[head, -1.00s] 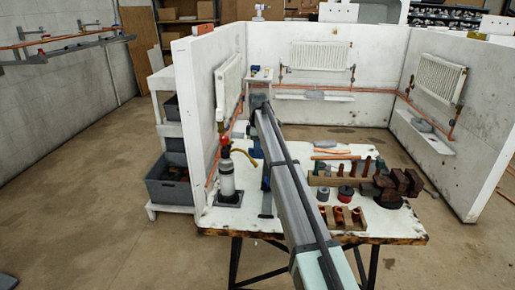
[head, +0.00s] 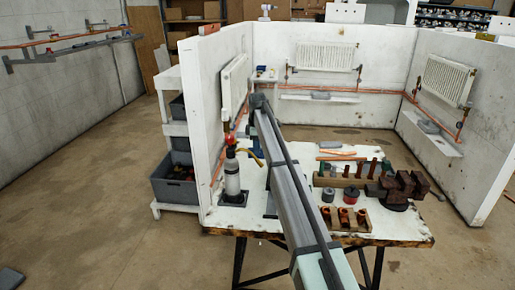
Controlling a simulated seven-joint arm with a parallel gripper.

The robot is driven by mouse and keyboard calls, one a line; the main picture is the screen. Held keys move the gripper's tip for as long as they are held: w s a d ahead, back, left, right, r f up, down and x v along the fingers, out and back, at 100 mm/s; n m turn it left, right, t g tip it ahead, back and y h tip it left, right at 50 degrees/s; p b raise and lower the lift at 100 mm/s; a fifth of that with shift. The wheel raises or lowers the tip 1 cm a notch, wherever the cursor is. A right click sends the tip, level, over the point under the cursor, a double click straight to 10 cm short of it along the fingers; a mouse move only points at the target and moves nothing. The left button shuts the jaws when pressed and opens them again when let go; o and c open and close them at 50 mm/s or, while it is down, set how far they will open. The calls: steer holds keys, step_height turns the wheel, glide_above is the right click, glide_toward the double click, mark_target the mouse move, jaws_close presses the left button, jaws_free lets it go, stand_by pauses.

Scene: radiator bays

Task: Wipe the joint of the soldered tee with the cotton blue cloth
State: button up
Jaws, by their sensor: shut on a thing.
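My arm runs from the bottom of the head view up over the workbench (head: 300,228). Its dark far end is near the left panel. I cannot make out my gripper's fingers; they seem hidden behind the arm. A small blue patch shows beside the arm above the bench, but I cannot tell whether it is the cotton blue cloth. Copper pipework (head: 232,130) runs along the left panel below a radiator. Several copper fittings (head: 344,214) stand in a wooden holder on the bench. I cannot tell which joint is the soldered tee.
A gas torch (head: 232,174) stands on the bench's left side. A brown vise (head: 398,186) is at the right, near a row of tools in a wooden rack (head: 340,183). White panels with radiators (head: 327,57) enclose the back. A grey crate (head: 175,185) sits on shelves at the left.

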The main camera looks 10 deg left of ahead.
steer(key=shift+r, duration=0.15)
steer(key=shift+r, duration=2.85)
